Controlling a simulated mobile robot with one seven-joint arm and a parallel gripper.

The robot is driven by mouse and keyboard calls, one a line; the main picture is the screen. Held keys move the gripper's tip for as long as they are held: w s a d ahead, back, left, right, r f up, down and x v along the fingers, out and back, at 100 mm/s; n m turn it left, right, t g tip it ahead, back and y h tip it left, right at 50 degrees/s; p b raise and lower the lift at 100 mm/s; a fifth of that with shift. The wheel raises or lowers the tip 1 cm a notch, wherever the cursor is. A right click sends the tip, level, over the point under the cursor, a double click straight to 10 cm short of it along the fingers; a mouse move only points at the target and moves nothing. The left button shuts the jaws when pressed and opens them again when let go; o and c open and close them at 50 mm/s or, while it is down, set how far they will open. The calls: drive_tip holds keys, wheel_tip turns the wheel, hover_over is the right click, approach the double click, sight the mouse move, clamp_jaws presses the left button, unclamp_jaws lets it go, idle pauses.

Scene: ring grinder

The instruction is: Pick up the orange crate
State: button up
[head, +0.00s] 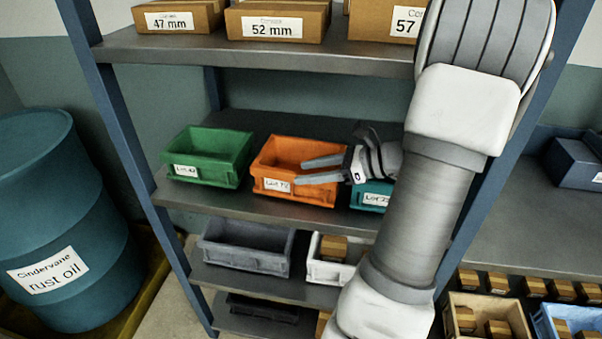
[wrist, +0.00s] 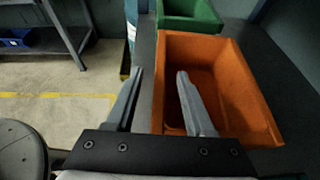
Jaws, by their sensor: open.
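The orange crate (head: 291,152) sits on the middle shelf, between a green crate and a teal crate, with a white label on its front. In the wrist view the orange crate (wrist: 241,88) looks empty. There one finger of my gripper (wrist: 160,75) overlaps the crate's interior and the other lies outside its left wall. The near wall between them shows. I cannot tell whether either finger touches it.
The green crate (head: 209,157) stands left of the orange one. The teal crate (head: 372,194) is close on the right, partly hidden by my gripper. Cardboard boxes (head: 277,20) line the shelf above. Grey (head: 247,246) and white (head: 330,260) crates stand below. A blue drum (head: 60,215) is at far left.

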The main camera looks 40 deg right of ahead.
sight(298, 173)
drive_tip(key=shift+x, duration=1.55)
clamp_jaws()
drive_tip(key=shift+r, duration=0.1)
